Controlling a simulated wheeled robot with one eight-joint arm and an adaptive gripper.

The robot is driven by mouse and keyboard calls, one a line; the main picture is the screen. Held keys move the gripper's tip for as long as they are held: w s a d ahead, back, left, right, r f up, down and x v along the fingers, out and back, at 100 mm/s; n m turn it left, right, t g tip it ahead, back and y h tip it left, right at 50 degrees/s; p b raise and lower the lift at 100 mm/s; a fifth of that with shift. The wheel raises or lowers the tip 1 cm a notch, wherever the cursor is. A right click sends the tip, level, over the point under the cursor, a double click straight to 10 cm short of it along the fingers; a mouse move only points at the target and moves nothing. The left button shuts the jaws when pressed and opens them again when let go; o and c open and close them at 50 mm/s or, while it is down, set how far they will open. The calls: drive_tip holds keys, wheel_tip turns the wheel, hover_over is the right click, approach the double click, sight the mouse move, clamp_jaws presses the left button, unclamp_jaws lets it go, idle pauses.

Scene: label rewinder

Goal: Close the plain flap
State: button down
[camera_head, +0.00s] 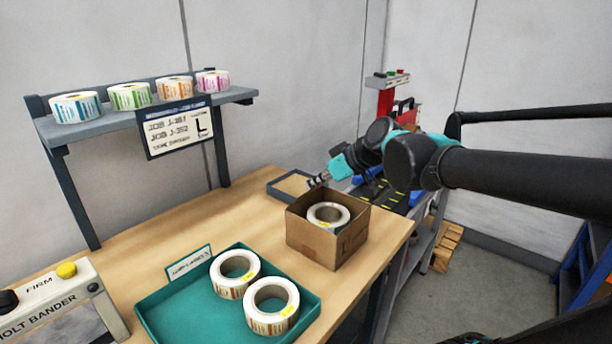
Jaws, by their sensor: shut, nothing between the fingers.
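An open brown cardboard box (312,240) stands on the wooden table near its right end. A white label roll (328,213) lies inside it. I cannot make out which part of the box is the plain flap; no raised flap shows clearly. My gripper (316,181) is shut and empty, with teal parts behind its fingers. In the picture it is just above the box's back rim, and I cannot tell if it touches the box. My arm reaches in from the right.
A teal tray (180,318) with two label rolls is in front. A small grey tray (273,188) lies behind the box. A shelf (100,128) with several rolls and a job sign stands at the back left. A bander (60,305) is at the lower left. Bare table (190,228) lies left of the box.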

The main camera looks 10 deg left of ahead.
drive_tip(key=d+f, duration=0.1)
drive_tip(key=s+f, duration=0.1)
drive_tip(key=d+f, duration=0.1)
drive_tip(key=shift+s+d+f, duration=0.1)
drive_tip(key=shift+s+d, duration=0.15)
drive_tip(key=shift+d, duration=0.1)
drive_tip(key=shift+s+d+f, duration=0.15)
drive_tip(key=shift+d+f, duration=0.05)
drive_tip(key=shift+f, duration=0.4)
drive_tip(key=shift+s+d+f, duration=0.1)
drive_tip(key=shift+d+f, duration=0.1)
drive_tip(key=shift+f, duration=0.4)
drive_tip(key=shift+s+d+f, duration=0.15)
drive_tip(key=shift+d+f, duration=0.05)
drive_tip(key=shift+f, duration=0.4)
drive_tip(key=shift+r, duration=0.8)
